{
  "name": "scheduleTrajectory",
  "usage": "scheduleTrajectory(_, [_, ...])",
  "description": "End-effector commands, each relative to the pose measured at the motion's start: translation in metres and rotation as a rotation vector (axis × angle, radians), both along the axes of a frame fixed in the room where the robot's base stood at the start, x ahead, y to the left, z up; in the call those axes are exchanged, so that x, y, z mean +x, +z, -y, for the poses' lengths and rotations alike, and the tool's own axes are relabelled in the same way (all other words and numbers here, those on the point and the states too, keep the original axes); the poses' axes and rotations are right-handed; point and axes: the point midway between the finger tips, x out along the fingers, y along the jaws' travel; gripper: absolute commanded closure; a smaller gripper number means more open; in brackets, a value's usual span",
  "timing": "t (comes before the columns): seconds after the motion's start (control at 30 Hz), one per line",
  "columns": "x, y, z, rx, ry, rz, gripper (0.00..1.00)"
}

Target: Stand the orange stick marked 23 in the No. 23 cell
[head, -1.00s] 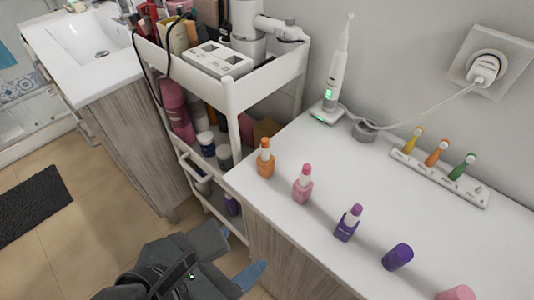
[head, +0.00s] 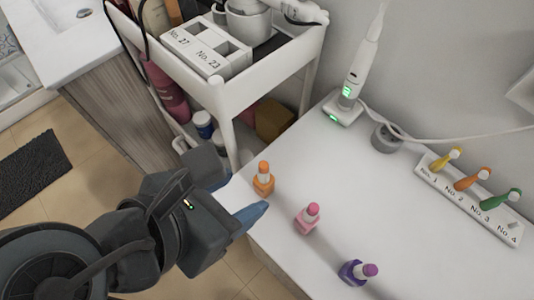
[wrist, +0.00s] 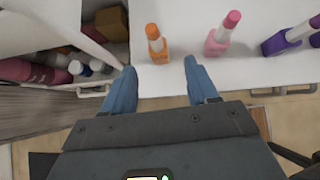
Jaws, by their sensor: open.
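The orange stick (head: 263,180) stands upright on the white counter near its left front corner; its number cannot be read. It also shows in the wrist view (wrist: 157,45), just beyond the fingertips and roughly between their lines. My gripper (head: 238,198) is open and empty, its blue fingers (wrist: 163,82) short of the stick and not around it. The white cell box (head: 209,48) sits on the cart's top shelf, marked No. 27 and No. 23. The No. 23 cell (head: 225,58) is at its near right end and looks empty.
A pink stick (head: 307,218) and a purple one (head: 357,272) stand to the right. The cart's white post (head: 222,115) and shelf rim rise behind the orange stick. A toothbrush stand (head: 343,108) and a numbered rack (head: 470,200) are farther back.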

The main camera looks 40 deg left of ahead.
Motion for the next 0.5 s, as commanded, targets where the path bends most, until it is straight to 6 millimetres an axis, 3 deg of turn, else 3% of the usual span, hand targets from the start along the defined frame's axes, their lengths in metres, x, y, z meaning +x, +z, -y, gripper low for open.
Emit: scheduleTrajectory(0.5, [0.038,-0.043,0.0,-0.003,0.0,-0.001,0.42])
